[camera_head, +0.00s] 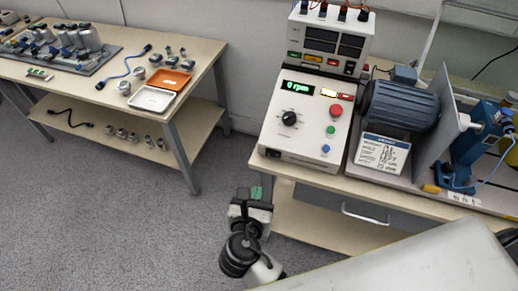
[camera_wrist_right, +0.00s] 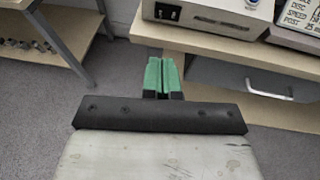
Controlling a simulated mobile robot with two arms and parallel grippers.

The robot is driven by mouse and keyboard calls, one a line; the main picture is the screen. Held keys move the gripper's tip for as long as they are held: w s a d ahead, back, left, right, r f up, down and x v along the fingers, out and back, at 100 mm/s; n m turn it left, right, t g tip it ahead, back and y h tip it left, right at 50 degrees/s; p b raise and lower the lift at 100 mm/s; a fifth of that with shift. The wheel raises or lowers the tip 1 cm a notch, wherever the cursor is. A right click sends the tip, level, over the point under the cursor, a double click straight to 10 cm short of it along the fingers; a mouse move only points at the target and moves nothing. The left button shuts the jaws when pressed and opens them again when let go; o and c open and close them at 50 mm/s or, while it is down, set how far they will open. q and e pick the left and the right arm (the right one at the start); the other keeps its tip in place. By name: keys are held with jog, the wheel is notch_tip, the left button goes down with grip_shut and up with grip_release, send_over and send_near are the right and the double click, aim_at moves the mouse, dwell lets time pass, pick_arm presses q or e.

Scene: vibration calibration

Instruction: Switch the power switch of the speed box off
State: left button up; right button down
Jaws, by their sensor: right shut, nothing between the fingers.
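The speed box (camera_head: 308,122) is a pale sloped box on the right-hand bench, with a green display reading 0 rpm, a black dial, a red button and a blue knob. A small black switch or socket panel (camera_head: 272,153) sits low at the left of its front face. It also shows at the top of the right wrist view (camera_wrist_right: 167,13); whether it is on or off is too small to tell. My right gripper (camera_head: 256,193) is below and in front of the box, apart from it. Its green fingertips (camera_wrist_right: 163,75) are together and empty. My left gripper is not in view.
A meter unit (camera_head: 334,40) stands behind the box. A blue motor (camera_head: 400,105) and a printed plate (camera_head: 382,150) are to its right. The bench has a drawer handle (camera_head: 366,213). A second table (camera_head: 205,62) with trays stands left, with open floor between.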

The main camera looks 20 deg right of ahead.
send_near(269, 154)
jog(key=p+x, duration=0.1)
jog(key=x, duration=0.5)
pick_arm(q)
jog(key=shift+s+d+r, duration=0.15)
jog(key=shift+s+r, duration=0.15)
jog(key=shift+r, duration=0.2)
pick_arm(e)
jog(key=shift+w+d+f, duration=0.15)
jog(key=shift+w+d, duration=0.15)
jog(key=shift+w, duration=0.25)
